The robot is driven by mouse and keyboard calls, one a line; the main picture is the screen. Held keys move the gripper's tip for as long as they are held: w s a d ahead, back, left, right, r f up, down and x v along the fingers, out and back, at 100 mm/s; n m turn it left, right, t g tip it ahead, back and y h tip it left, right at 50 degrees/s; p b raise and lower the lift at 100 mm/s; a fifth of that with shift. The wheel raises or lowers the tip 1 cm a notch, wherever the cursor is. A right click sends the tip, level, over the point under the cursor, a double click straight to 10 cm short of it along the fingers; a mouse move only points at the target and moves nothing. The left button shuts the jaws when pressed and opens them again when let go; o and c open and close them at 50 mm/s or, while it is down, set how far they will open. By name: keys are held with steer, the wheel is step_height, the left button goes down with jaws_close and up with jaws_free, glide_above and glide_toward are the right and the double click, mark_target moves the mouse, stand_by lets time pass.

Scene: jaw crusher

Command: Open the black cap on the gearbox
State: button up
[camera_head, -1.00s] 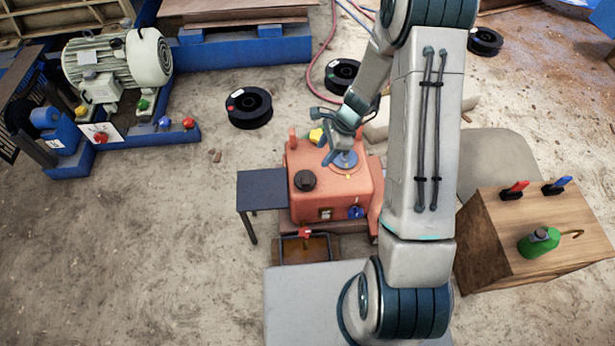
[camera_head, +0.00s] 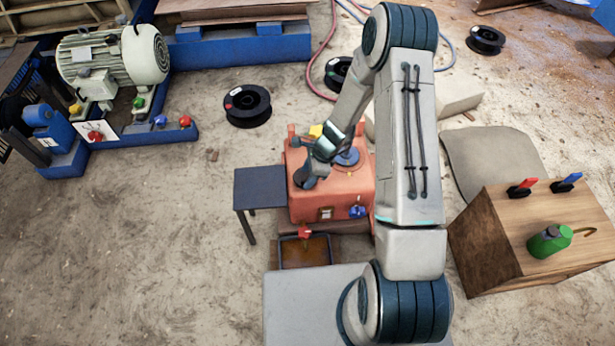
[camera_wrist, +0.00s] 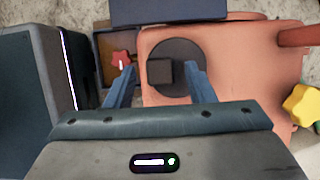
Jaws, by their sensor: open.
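The orange-red gearbox (camera_head: 352,187) stands in the middle of the head view. Its black cap (camera_wrist: 176,56), a round disc with a square raised knob, sits on the gearbox top in the wrist view. In the head view my gripper (camera_head: 306,178) is over the cap's place at the left of the gearbox top and mostly hides the cap. In the wrist view my open gripper (camera_wrist: 158,72) has its blue fingers apart. The right finger overlaps the cap disc, and the left finger is beyond the disc's left edge. I cannot tell whether either finger touches the knob.
A dark side table (camera_head: 259,188) adjoins the gearbox's left. A tray with a red star knob (camera_head: 305,232) is in front. A yellow knob (camera_head: 316,130) is at the gearbox's back. A wooden box (camera_head: 545,220) with a green oil can (camera_head: 549,242) stands right. Floor at left is open.

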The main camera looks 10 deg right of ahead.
steer(key=shift+a+f, duration=0.15)
steer(key=shift+f, duration=0.15)
jaws_close()
steer(key=shift+r, duration=0.1)
steer(key=shift+p, duration=0.3)
